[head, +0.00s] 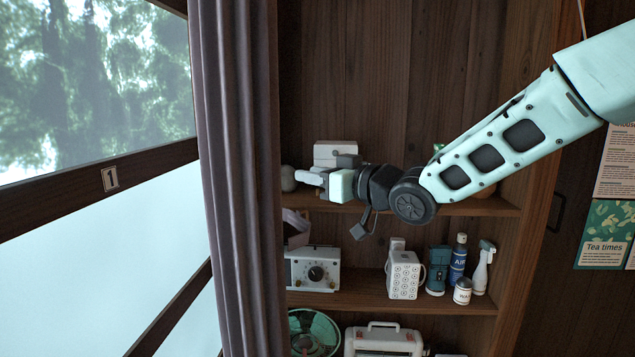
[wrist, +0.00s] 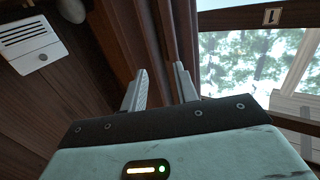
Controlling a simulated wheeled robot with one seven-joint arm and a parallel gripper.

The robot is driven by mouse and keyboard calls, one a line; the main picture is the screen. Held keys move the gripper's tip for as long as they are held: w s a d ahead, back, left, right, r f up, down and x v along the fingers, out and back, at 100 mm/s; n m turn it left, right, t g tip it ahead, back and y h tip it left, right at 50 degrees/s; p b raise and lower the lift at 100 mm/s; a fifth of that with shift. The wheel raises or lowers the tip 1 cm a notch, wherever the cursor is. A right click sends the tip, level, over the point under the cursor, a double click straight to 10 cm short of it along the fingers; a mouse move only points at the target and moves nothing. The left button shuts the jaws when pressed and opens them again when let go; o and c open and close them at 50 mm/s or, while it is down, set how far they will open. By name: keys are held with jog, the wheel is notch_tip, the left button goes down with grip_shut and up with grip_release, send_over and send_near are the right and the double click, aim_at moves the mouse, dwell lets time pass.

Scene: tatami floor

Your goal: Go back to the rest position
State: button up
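My gripper (head: 308,178) is at the end of my pale green arm, which reaches in from the right in the head view. It is in front of the upper shelf, with its fingers pointing left toward the curtain. In the wrist view my gripper (wrist: 161,72) shows two grey fingers apart, with nothing between them but the brown curtain and wood behind. It is open and empty. Part of the upper shelf is hidden behind my arm.
A wooden shelf unit (head: 350,293) holds a white radio (head: 313,270), a white patterned box (head: 404,275) and several bottles. A white box (head: 333,152) is behind my gripper. A curtain (head: 238,180) hangs left, beside a window (head: 95,80). Posters (head: 605,235) hang right.

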jog(key=s+d+f+m+g+h+p, duration=0.1)
jog(key=s+d+f+g+h, duration=0.25)
jog(key=s+f, duration=0.4)
jog(key=s+d+f+m+g+h, duration=0.15)
jog(key=s+f+h, duration=0.35)
jog(key=s, duration=0.6)
jog(key=s+d+f+g+h, duration=0.1)
jog(key=s+d+g, duration=0.1)
jog(key=s, duration=0.4)
jog(key=s+d+f+g+h, duration=0.2)
jog(key=s+d, duration=0.3)
jog(key=s, duration=0.2)
jog(key=s+d+f+g+h+p, duration=0.1)
jog(key=s+d+g, duration=0.1)
jog(key=s, duration=0.5)
jog(key=shift+s+d+f+h, duration=0.15)
jog(key=shift+d+f+h, duration=0.15)
jog(key=shift+d, duration=0.6)
